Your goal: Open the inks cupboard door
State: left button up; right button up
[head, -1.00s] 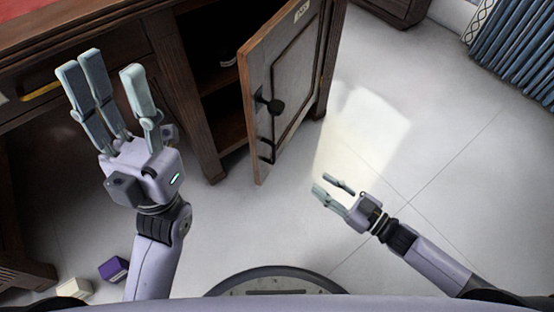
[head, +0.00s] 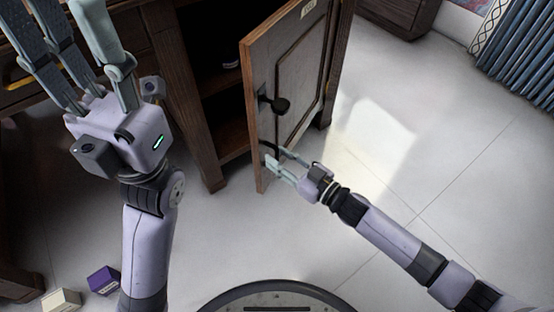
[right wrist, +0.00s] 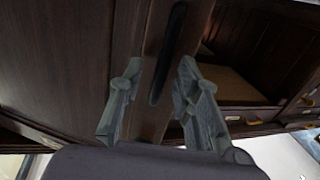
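The cupboard door (head: 303,62) is wooden with a pale label at its top, and it stands ajar with the dark interior showing to its left. A black bar handle (right wrist: 168,52) lies between the spread fingers of my right gripper (right wrist: 161,75) in the right wrist view, with gaps at both sides. In the head view my right gripper (head: 286,163) is at the door's lower free edge, partly covering the handle. My left gripper (head: 75,45) has its fingers spread, empty, high at the left.
The cupboard's shelves (head: 225,115) show behind the door. A purple box (head: 103,280) and a cream box (head: 61,301) lie on the floor at lower left. A blue curtain (head: 525,55) hangs at upper right. The pale floor (head: 450,180) on the right is clear.

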jog(key=shift+w+a, duration=0.45)
jog(key=shift+a, duration=0.05)
jog(key=shift+c, duration=0.5)
grip_shut()
